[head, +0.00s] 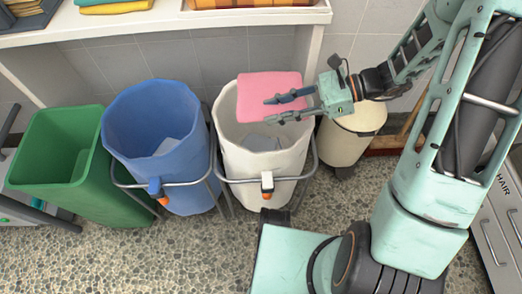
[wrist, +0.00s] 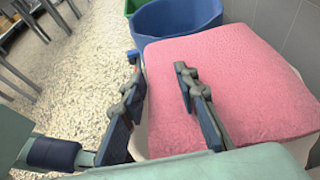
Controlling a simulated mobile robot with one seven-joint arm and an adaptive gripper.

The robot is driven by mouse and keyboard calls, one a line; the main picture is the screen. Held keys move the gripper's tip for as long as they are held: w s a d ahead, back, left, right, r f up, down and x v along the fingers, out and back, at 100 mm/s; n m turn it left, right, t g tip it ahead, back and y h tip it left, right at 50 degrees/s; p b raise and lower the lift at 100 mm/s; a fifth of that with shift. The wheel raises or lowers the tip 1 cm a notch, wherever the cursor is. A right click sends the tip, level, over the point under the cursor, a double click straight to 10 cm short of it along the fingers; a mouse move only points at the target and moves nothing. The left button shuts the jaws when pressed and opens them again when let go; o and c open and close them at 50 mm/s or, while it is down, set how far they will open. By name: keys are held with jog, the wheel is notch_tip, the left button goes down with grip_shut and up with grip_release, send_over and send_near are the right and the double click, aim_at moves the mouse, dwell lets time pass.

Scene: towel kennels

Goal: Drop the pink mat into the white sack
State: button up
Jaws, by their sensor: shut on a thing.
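The pink mat (head: 268,88) is held flat over the mouth of the white sack (head: 243,168), covering the back part of its opening. My gripper (head: 268,109) reaches in from the right and is shut on the mat's near edge. In the wrist view the mat (wrist: 240,75) fills the right side, with one finger of my gripper (wrist: 158,78) over it and the other along its left edge. The mat hides most of the sack there. Something pale grey lies inside the sack in the head view.
A blue sack (head: 150,125) in a metal frame and a green bin (head: 62,150) stand to the left. A cream bin (head: 350,125) stands to the right, partly behind my arm. A white shelf (head: 140,27) with folded towels runs along the back wall.

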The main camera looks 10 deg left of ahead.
jog(key=shift+f, duration=0.35)
jog(key=o, duration=1.2)
jog(key=shift+o, duration=0.2)
jog(key=shift+r, duration=0.1)
jog(key=v, duration=1.2)
